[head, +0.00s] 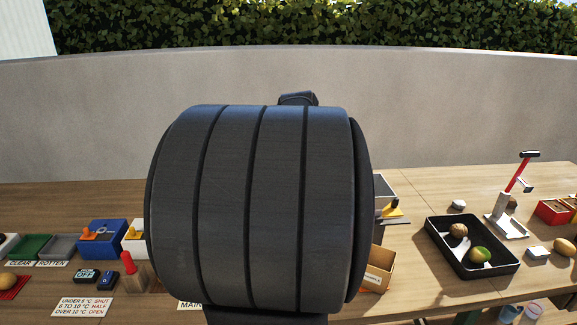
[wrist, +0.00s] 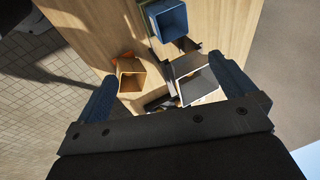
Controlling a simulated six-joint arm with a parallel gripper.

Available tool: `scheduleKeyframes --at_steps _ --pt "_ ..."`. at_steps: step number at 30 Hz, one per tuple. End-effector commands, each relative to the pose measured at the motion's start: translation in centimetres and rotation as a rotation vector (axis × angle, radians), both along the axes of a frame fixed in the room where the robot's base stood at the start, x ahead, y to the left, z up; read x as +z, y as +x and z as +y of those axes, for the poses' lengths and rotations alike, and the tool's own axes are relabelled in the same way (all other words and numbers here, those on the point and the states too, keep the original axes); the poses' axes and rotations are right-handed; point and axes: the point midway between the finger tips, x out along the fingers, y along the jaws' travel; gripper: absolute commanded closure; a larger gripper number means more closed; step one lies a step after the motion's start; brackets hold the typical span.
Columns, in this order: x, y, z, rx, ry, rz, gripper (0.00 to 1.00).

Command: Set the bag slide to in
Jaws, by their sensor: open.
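No part is labelled as the bag slide, so I cannot tell for sure which one it is. In the head view, a yellow-handled part (head: 393,210) sticks out at the side of a grey box (head: 384,184), just right of my dark arm link. Another slide-like part with an orange knob (head: 89,233) sits on a blue box (head: 108,246) at the left. My gripper (wrist: 165,68) shows in the wrist view, open, with its blue fingers wide apart and nothing between them that it touches. It is hidden in the head view.
A tan open box (head: 383,259) stands below the yellow handle. A black tray (head: 470,268) with round produce and a red-handled press (head: 517,185) are at the right. A red upright knob (head: 127,265) and an OFF switch (head: 87,275) are at the left. My arm hides the middle.

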Motion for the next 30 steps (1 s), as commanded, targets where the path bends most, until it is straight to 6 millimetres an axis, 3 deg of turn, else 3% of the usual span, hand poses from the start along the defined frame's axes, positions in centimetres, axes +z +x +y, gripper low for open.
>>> scheduleKeyframes --at_steps 2,8,11,21,25,30 --pt "0.0 0.0 0.0 0.000 0.000 0.000 0.00" --pt "-0.2 0.1 0.1 0.007 -0.003 0.004 0.39" --pt "-1.6 1.0 0.9 0.082 -0.035 0.033 0.59" --pt "-10.7 6.3 6.7 0.650 -0.283 0.228 0.59" --pt "-12.1 6.9 7.5 0.737 -0.320 0.254 0.59" --pt "-13.8 7.4 7.1 0.744 -0.321 0.258 0.59"
